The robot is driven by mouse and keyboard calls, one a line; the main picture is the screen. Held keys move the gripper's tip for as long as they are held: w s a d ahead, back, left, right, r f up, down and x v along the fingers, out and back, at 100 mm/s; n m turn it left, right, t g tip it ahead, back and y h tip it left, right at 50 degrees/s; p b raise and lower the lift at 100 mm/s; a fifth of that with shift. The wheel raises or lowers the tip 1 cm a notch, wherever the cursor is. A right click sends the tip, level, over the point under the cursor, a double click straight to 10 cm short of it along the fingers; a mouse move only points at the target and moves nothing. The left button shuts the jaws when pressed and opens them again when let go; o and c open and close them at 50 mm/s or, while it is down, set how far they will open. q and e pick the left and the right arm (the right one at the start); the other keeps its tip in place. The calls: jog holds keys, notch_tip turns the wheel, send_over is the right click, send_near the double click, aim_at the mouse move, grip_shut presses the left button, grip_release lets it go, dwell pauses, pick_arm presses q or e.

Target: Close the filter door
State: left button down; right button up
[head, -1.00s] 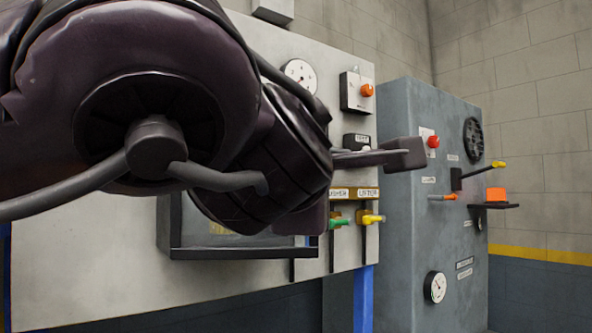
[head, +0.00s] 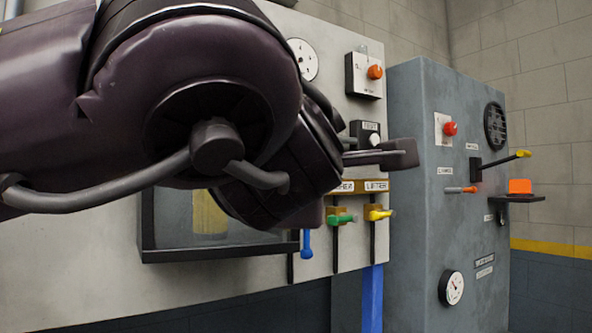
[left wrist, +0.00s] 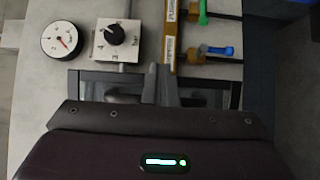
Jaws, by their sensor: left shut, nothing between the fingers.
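The filter housing (head: 175,256) is a dark-framed box on the pale panel, with a yellow cylinder (head: 209,214) inside. My left arm hides its upper and right parts, so I cannot tell how the door stands. My left gripper (head: 405,153) is shut and empty, pointing right in the head view, in front of the panel above the coloured levers. In the left wrist view its fingers (left wrist: 161,88) are together, and the dark frame (left wrist: 98,84) shows on both sides behind them. My right gripper is in neither view.
Blue (head: 306,243), green (head: 341,218) and yellow (head: 378,213) levers project below the gripper. A regulator knob (left wrist: 115,34) and a gauge (left wrist: 62,41) are on the panel. A grey cabinet (head: 420,240) with a projecting lever (head: 505,161) and small shelf (head: 515,198) stands right.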

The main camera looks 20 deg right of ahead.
pick_arm(q)
jog(key=shift+w+a, duration=0.25)
jog(key=shift+w, duration=0.05)
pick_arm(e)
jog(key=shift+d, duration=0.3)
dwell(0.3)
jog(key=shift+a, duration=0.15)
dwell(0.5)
pick_arm(q)
jog(key=shift+s, duration=0.15)
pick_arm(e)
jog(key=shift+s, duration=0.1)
